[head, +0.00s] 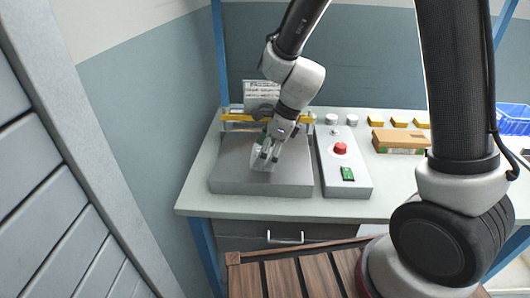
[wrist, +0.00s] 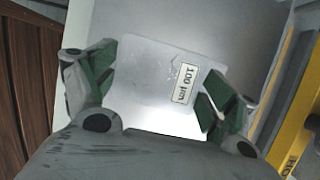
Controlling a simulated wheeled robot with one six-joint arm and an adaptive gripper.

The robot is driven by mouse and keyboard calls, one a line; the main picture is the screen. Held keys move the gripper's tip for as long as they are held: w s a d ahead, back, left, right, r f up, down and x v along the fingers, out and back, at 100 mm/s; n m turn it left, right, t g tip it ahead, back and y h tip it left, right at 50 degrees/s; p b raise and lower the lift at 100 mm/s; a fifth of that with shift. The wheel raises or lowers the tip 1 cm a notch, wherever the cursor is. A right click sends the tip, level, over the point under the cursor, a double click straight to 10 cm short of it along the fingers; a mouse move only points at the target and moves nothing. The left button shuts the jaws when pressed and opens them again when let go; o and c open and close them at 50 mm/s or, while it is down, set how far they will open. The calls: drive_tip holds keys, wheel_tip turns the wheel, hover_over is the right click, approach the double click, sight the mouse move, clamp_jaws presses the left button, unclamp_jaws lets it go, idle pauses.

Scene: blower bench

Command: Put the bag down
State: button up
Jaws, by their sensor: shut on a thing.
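The bag (wrist: 160,72) is a clear, pale flat bag with a white label reading "100 µm". In the wrist view it lies between the two green-padded fingers of my gripper (wrist: 158,88), which is shut on it. In the head view my gripper (head: 269,152) is over the grey plate (head: 230,180) on the bench, and the bag (head: 262,161) shows as a pale patch at the fingertips. I cannot tell whether the bag touches the plate.
Right of the plate is a control box (head: 345,188) with a red button (head: 340,149) and a green switch (head: 347,174). A yellow bar (head: 240,117) runs behind the plate. Farther right are a cardboard-coloured box (head: 400,138), yellow blocks and a blue basket (head: 513,117). A slatted wooden surface (head: 290,275) is in front.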

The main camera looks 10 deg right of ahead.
drive_tip(key=shift+f, duration=0.1)
drive_tip(key=o, duration=1)
drive_tip(key=v, duration=1.2)
drive_tip(key=shift+r, duration=0.2)
drive_tip(key=s+d+r+n+t+h, duration=0.1)
drive_tip(key=s+d+r+n+h, duration=0.1)
drive_tip(key=s+d+r+n, duration=0.3)
drive_tip(key=s+d+r+n+t+h, duration=0.2)
drive_tip(key=s+d+r+n, duration=0.3)
drive_tip(key=s+d+n, duration=0.8)
drive_tip(key=d+n, duration=0.2)
drive_tip(key=d, duration=0.3)
drive_tip(key=shift+d+r, duration=0.15)
drive_tip(key=shift+d, duration=0.1)
